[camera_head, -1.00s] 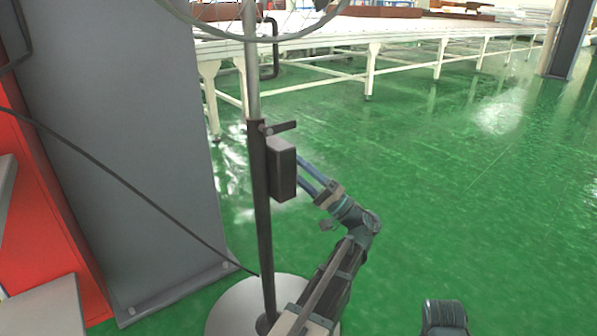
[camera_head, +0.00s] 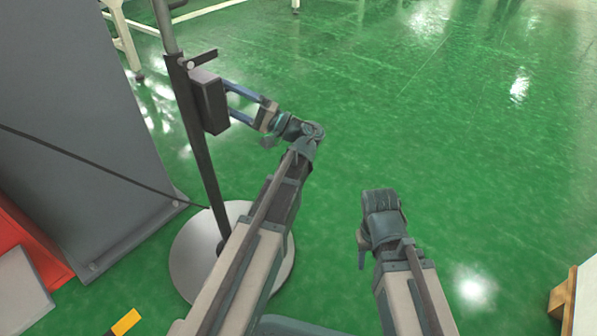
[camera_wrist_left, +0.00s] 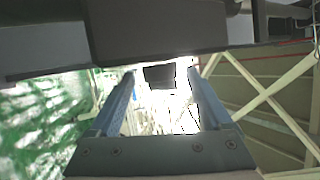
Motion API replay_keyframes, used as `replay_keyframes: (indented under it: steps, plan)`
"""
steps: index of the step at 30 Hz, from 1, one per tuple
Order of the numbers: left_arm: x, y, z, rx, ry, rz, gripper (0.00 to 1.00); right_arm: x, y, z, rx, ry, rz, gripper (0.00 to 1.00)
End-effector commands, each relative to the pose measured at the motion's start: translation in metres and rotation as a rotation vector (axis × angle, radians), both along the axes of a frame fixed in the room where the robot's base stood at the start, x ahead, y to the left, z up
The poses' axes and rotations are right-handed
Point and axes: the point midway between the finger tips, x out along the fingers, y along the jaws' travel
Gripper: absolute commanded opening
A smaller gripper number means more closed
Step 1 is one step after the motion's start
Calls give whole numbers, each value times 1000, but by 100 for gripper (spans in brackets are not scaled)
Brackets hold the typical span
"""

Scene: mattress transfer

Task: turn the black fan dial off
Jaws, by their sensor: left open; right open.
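The dark control box (camera_head: 210,103) of the fan is fixed to its upright pole (camera_head: 200,150). My left gripper (camera_head: 229,101) is at the right side of the box, its blue fingers pointing at it. In the left wrist view, the open left gripper (camera_wrist_left: 161,80) has its two fingers apart. A small dark block, seemingly the black dial (camera_wrist_left: 160,76), shows between the fingertips; contact cannot be told. The dial's face and setting are hidden in the head view. My right arm shows at the lower right, but its fingers are not visible.
The fan's round grey base (camera_head: 190,262) stands on the green floor. A grey panel (camera_head: 70,130) and a black cable (camera_head: 95,168) are to the left. A wooden object (camera_head: 563,300) is at the lower right edge.

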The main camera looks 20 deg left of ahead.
Motion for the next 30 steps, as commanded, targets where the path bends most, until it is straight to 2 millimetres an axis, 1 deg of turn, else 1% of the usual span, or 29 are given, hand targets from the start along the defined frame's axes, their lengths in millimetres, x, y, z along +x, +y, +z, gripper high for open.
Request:
replay_keyframes:
  steps: [1, 22, 23, 24, 30]
  plan:
    - [-1, -1, 10, -32, 14, -1, 83, 0, 0, 17, 0, 0, 0, 50]
    - [-1, -3, 20, -478, 200, 0, 83, 0, 0, 123, 0, 0, 0, 50]
    - [0, -12, 13, -474, 198, -4, 83, 0, 0, 114, 0, 0, 0, 50]
    - [1, -20, 12, -471, 198, -4, 83, 0, 0, 113, 0, 0, 0, 50]
    - [1, -59, 15, -469, 197, -3, 83, 0, 0, 115, 0, 0, 0, 50]
